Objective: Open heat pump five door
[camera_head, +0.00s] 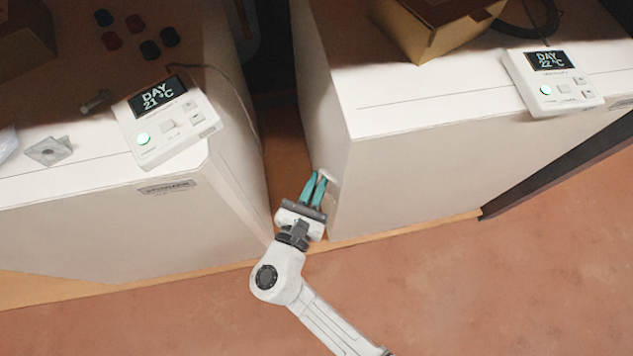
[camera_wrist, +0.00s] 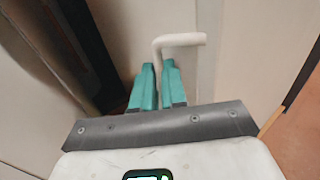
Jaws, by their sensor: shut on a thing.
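My gripper (camera_head: 317,182), with two teal fingers, is at the gap between two white heat pump cabinets, by the near left edge of the right cabinet (camera_head: 430,185). In the wrist view, a white bent handle (camera_wrist: 183,39) stands out from a pale panel. My fingers (camera_wrist: 158,70) are closed around its downward end, and its upper bar extends right, free. In the head view the handle is mostly hidden at my fingertips. The right cabinet's door looks shut. I cannot read a number on either cabinet.
The left cabinet (camera_head: 110,235) stands close across a narrow dark gap. A controller (camera_head: 165,125) reading 21 °C lies on it; another controller (camera_head: 552,82) reading 22 °C lies on the right cabinet, with a cardboard box (camera_head: 425,30). The reddish floor (camera_head: 480,290) in front is clear.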

